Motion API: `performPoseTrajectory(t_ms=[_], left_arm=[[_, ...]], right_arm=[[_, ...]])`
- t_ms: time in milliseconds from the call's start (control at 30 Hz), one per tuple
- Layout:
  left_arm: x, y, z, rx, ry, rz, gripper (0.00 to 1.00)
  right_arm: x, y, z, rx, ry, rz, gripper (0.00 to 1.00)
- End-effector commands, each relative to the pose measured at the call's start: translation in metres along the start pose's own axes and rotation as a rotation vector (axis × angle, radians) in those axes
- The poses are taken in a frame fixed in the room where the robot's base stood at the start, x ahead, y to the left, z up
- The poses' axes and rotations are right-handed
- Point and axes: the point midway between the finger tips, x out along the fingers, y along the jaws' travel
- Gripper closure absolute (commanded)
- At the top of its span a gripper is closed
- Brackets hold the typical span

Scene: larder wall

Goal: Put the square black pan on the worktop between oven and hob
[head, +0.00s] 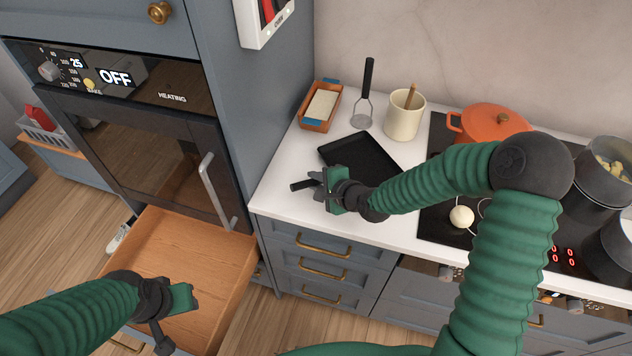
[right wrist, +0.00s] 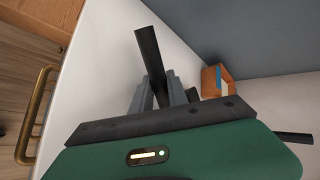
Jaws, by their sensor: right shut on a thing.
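The square black pan (head: 368,155) lies flat on, or just above, the white worktop (head: 285,180), between the oven (head: 140,140) and the hob (head: 437,195). My right gripper (head: 322,184) is shut on its dark handle, whose end sticks out to the left. In the right wrist view the black handle (right wrist: 148,50) runs between the two grey fingers. The rest of the pan is mostly hidden there by my gripper body. My left gripper (head: 180,300) is over the open drawer, away from the pan; its fingers are not clear.
An orange dish (head: 318,122), a masher (head: 362,112) and a cream pot (head: 404,122) stand behind the pan. An orange casserole (head: 490,122) and grey pots (head: 590,170) are on the hob. An empty wooden drawer (head: 215,255) stands open below the oven.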

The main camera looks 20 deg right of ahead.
Motion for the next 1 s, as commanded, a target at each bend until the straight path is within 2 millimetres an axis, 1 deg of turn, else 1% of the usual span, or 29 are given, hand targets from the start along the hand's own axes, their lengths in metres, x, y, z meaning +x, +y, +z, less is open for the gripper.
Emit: performPoseTrajectory(t_ms=[33, 200, 233, 300, 533, 633, 667, 767, 900, 1000], left_arm=[[0.001, 0.0, 0.0, 0.0, 0.0, 0.0, 0.64], [0.0, 0.0, 0.0, 0.0, 0.0, 0.0, 0.64], [0.0, 0.0, 0.0, 0.0, 0.0, 0.0, 0.64], [0.0, 0.0, 0.0, 0.0, 0.0, 0.0, 0.64], [0.0, 0.0, 0.0, 0.0, 0.0, 0.0, 0.64], [-0.001, 0.0, 0.0, 0.0, 0.0, 0.0, 0.64], [-0.002, 0.0, 0.0, 0.0, 0.0, 0.0, 0.64], [-0.005, 0.0, -0.001, 0.0, 0.0, 0.0, 0.64], [-0.014, 0.0, -0.003, 0.0, 0.0, 0.0, 0.64], [-0.023, 0.0, -0.005, 0.0, 0.0, 0.0, 0.64]], right_arm=[[0.003, 0.003, -0.001, -0.003, 0.0, -0.002, 1.0], [0.002, 0.002, -0.001, -0.002, 0.0, -0.003, 1.0], [0.002, 0.003, -0.001, 0.0, 0.0, -0.001, 0.78], [0.002, 0.003, -0.001, 0.0, 0.0, -0.001, 0.71], [0.002, 0.003, -0.001, -0.001, 0.0, -0.001, 0.71], [-0.003, 0.002, -0.002, -0.001, 0.001, -0.002, 0.71], [-0.006, 0.001, -0.002, -0.001, 0.001, -0.002, 0.71], [-0.026, 0.0, -0.002, -0.001, 0.004, -0.003, 0.71], [-0.064, -0.001, -0.003, 0.0, 0.006, -0.003, 0.71], [-0.089, -0.001, -0.002, 0.0, 0.004, -0.003, 0.71]])
